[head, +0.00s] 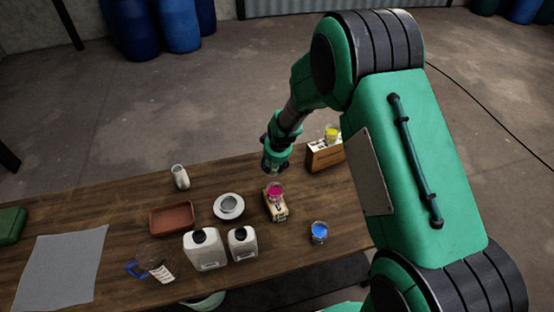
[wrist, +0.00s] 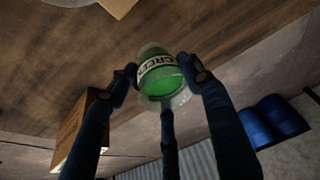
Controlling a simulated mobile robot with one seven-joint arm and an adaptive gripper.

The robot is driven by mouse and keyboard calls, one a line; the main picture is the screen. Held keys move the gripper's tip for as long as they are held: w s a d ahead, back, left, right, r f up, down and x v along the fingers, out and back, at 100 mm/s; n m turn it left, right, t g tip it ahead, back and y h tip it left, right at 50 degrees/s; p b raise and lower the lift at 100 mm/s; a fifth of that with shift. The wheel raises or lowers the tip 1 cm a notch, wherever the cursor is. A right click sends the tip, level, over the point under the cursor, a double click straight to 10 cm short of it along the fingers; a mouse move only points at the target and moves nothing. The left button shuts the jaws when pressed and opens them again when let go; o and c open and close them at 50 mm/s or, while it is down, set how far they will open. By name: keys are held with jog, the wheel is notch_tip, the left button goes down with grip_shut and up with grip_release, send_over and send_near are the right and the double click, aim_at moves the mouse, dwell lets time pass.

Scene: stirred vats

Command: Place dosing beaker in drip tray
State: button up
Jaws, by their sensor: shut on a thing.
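A clear beaker of green liquid (wrist: 161,78) with a white label reading "GREEN" is held between the dark fingers of my gripper (wrist: 160,72) in the wrist view. In the head view my gripper (head: 275,163) is above the far part of the table, and the beaker is hardly visible there. A reddish-brown rectangular tray (head: 172,218), apparently the drip tray, lies on the table to the left of my gripper and nearer the camera. It looks empty.
A magenta beaker (head: 275,189) stands on a scale-like box close below my gripper. A yellow beaker (head: 332,132) is at a wooden box (head: 325,156). A blue beaker (head: 319,232), white round dish (head: 229,206), two white jugs (head: 205,250), a small bottle (head: 180,177) and a blue-handled jug (head: 155,265) stand around.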

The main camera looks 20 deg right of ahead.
jog(key=s+d+f+m, duration=0.1)
jog(key=s+d+m, duration=0.1)
jog(key=s+d, duration=0.2)
jog(key=shift+s+d+f+h, duration=0.3)
jog(key=shift+s+d, duration=0.1)
jog(key=shift+s, duration=0.35)
jog(key=shift+w, duration=0.1)
jog(key=w, duration=0.5)
jog(key=w+f+b, duration=0.1)
jog(key=w, duration=0.4)
jog(key=w+b, duration=0.1)
jog(key=w, duration=0.5)
jog(key=shift+d+f, duration=0.2)
jog(key=shift+d, duration=0.2)
jog(key=shift+s+f+b, duration=0.1)
jog(key=shift+f+b, duration=0.45)
jog(key=shift+f, duration=1.2)
jog(key=shift+f, duration=0.15)
jog(key=o, duration=1)
